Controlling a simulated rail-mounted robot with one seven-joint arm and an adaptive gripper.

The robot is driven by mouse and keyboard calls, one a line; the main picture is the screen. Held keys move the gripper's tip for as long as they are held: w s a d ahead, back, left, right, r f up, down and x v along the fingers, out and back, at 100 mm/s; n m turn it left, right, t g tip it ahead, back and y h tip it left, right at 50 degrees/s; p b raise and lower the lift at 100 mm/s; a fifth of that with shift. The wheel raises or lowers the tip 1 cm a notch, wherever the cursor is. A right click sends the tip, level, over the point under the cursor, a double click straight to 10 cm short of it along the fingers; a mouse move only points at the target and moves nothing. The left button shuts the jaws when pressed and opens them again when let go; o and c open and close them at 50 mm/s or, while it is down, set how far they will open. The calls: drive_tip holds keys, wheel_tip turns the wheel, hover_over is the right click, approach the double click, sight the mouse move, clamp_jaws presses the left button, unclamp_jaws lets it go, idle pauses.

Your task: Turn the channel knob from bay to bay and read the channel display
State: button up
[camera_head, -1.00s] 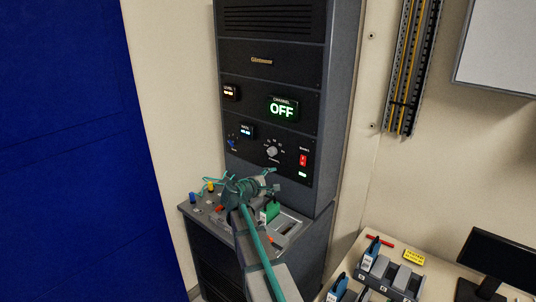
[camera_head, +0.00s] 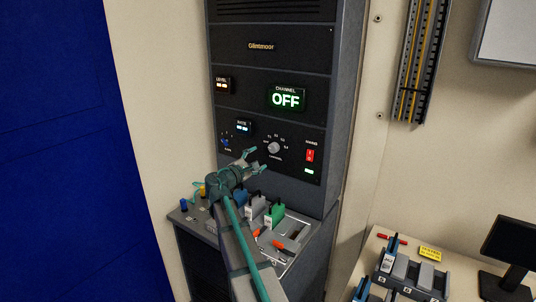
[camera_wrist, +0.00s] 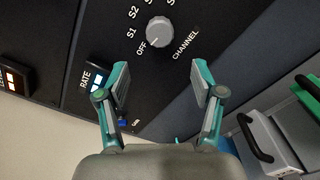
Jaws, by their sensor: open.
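The channel knob (camera_head: 274,148) is a round grey knob on the black rack panel, with labels around it. In the wrist view the knob (camera_wrist: 160,31) lies beyond and between my open fingertips, its mark toward OFF. The channel display (camera_head: 286,98) above it reads OFF in green. My gripper (camera_head: 254,161) is open and empty, just below and left of the knob in the head view. In the wrist view my gripper (camera_wrist: 158,82) has its two fingers spread wide, apart from the knob.
A red lit switch (camera_head: 310,156) sits right of the knob, and a small blue knob (camera_head: 226,142) left. The rate display (camera_head: 243,127) is close by. Grey and green handled modules (camera_head: 276,213) stand on the shelf below. A bench with a monitor (camera_head: 512,243) is at right.

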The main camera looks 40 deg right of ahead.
sight(271, 149)
drive_tip(key=p+x, duration=0.1)
drive_tip(key=x, duration=0.3)
drive_tip(key=p+x, duration=0.2)
drive_tip(key=x, duration=0.3)
drive_tip(key=shift+r, duration=0.2)
drive_tip(key=shift+w+d+f+p, duration=0.15)
drive_tip(key=shift+d+p, duration=0.15)
drive_tip(key=shift+d, duration=0.35)
drive_tip(key=c, duration=1.1)
drive_tip(key=shift+c, duration=0.2)
